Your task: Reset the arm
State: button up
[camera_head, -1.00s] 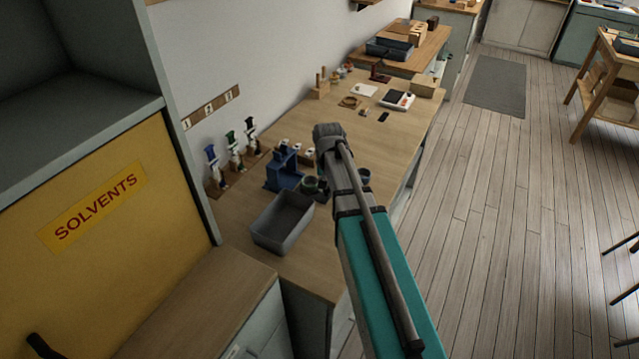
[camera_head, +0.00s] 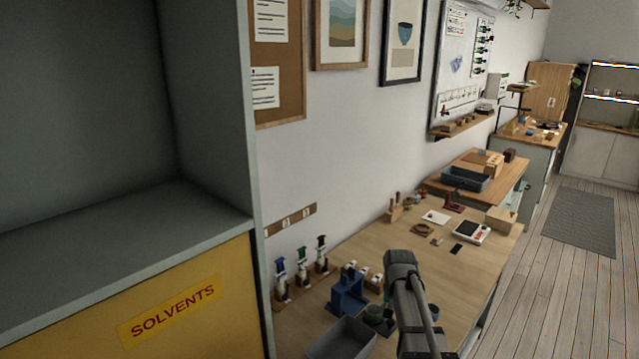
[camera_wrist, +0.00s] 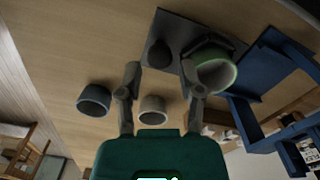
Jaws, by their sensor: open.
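In the wrist view my gripper (camera_wrist: 160,72) is open, its two fingers apart with nothing between the tips. In the head view my grey arm (camera_head: 405,285) reaches over the workbench (camera_head: 385,262) from the bottom edge, and its gripper end is hidden. In the wrist view a green-rimmed cup (camera_wrist: 217,75) shows close beside the right-hand finger. A grey cup (camera_wrist: 152,111) shows between the fingers, farther back, and a dark blue cup (camera_wrist: 94,101) is left of them.
A blue stand (camera_head: 347,297) and a grey bin (camera_head: 342,341) are left of my arm. Several bottles (camera_head: 301,262) line the wall. The yellow solvents cabinet (camera_head: 215,278) fills the left. A scale (camera_head: 471,233) is farther along the bench.

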notch_tip(320, 180, up, 7)
jog(key=p, duration=0.6)
jog(key=shift+r+p, duration=0.2)
jog(key=shift+p, duration=0.15)
jog(key=shift+r, duration=0.15)
